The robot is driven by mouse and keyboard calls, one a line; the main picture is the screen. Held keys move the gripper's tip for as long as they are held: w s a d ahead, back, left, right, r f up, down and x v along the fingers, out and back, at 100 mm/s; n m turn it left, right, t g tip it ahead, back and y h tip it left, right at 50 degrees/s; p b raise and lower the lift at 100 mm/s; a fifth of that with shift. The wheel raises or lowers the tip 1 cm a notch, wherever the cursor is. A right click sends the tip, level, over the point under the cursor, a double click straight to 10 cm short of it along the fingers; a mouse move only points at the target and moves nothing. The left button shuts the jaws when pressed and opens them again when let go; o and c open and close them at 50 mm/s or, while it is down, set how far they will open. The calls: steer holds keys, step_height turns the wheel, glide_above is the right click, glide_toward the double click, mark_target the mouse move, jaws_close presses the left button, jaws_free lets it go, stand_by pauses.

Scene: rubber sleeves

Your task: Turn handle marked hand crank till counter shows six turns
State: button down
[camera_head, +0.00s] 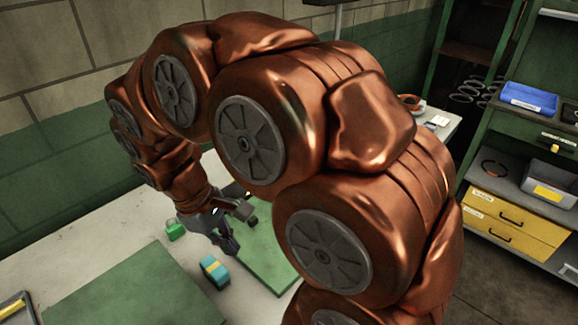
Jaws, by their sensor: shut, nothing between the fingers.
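My gripper (226,238) shows at the lower left of centre, below my copper-coloured arm. It points down over the workbench (85,235), beside a green mat, and is shut with nothing held. A small green object (174,231) lies on the bench just left of it. A teal and yellow block (214,271) lies just below it in the picture. I cannot make out a hand crank or a counter; my arm hides much of the middle of the view.
Green mats lie on the bench, one at the left (135,292) and one by my gripper (262,262). A shelf unit at the right holds a blue bin (529,99), a grey bin (549,184) and yellow drawers (510,222). A block wall (55,150) stands behind the bench.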

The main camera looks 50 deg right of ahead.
steer(key=shift+s+a+f+m+y, duration=1.3)
steer(key=shift+s+a, duration=1.45)
steer(key=shift+s, duration=2.3)
steer(key=w+d+f+n+t+h+b, duration=0.2)
steer(key=w+d+n+h+b, duration=0.3)
steer(key=w+d+n, duration=0.65)
steer(key=w+d+f+n+t+h+b, duration=0.1)
steer(key=w+d+n+h+b, duration=0.2)
steer(key=w+d+n+h, duration=0.85)
steer(key=d+f+m+y, duration=0.1)
steer(key=d+m, duration=0.1)
steer(key=d, duration=0.3)
steer(key=w+d+f+m+y+p, duration=0.1)
steer(key=d+f, duration=0.1)
steer(key=d, duration=0.4)
steer(key=w+d+f+m+y+p, duration=0.1)
steer(key=d+f+m+y, duration=0.1)
steer(key=d, duration=0.4)
steer(key=shift+w+d+m, duration=0.1)
steer(key=shift+d+m, duration=0.15)
steer(key=shift+m, duration=0.05)
steer(key=shift+d+f, duration=0.1)
steer(key=shift+d, duration=0.65)
steer(key=shift+w, duration=0.15)
